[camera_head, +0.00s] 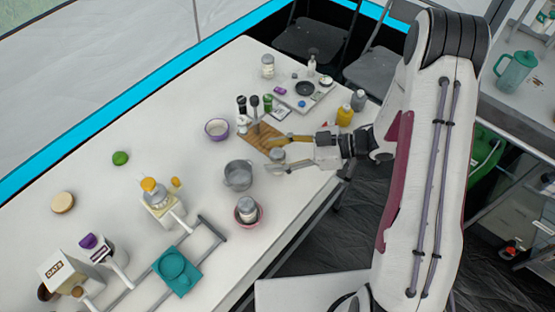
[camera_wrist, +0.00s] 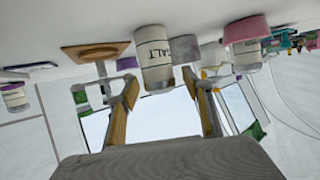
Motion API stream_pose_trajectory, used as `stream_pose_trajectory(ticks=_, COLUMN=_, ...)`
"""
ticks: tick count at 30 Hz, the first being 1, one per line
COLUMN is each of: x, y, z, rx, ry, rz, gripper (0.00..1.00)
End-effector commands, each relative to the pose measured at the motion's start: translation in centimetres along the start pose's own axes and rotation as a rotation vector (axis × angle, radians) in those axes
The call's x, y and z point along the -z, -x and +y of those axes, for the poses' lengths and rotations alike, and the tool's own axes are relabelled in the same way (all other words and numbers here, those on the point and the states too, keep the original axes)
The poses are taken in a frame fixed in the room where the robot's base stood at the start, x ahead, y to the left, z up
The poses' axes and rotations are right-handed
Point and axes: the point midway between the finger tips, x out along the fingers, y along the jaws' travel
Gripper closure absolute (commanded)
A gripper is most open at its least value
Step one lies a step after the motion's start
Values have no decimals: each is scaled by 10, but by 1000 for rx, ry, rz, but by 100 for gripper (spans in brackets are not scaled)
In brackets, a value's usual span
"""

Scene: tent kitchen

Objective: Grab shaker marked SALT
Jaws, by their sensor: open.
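The shaker (camera_wrist: 153,52) is a pale cylinder with dark letters reading "ALT", the first letter being out of sight. In the wrist view it hangs upside down in the picture, between the two finger lines. In the head view a small pale-and-grey container (camera_head: 277,154), which looks like this shaker, stands at the front edge of the wooden board. My gripper (camera_head: 271,157) reaches in from the right with its fingers open on either side of the container. In the wrist view my gripper (camera_wrist: 160,80) is also open; I cannot tell whether a finger touches the shaker.
A grey pot (camera_head: 238,177) and a pink bowl (camera_head: 239,218) holding another jar (camera_head: 247,208) stand near the front. A yellow bottle (camera_head: 345,115) is at the right. The table centre left of the pot is clear.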

Motion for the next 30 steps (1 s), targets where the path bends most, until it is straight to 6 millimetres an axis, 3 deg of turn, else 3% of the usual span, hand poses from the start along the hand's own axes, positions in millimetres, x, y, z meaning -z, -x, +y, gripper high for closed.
stream_pose_trajectory(ticks=14, x=0, y=0, z=0, rx=1, ry=0, rz=0, gripper=50)
stream_pose_trajectory(ticks=19, x=0, y=0, z=0, rx=1, ry=0, rz=0, gripper=94)
stream_pose_trajectory(ticks=30, x=1, y=0, z=0, rx=1, ry=0, rz=0, gripper=94)
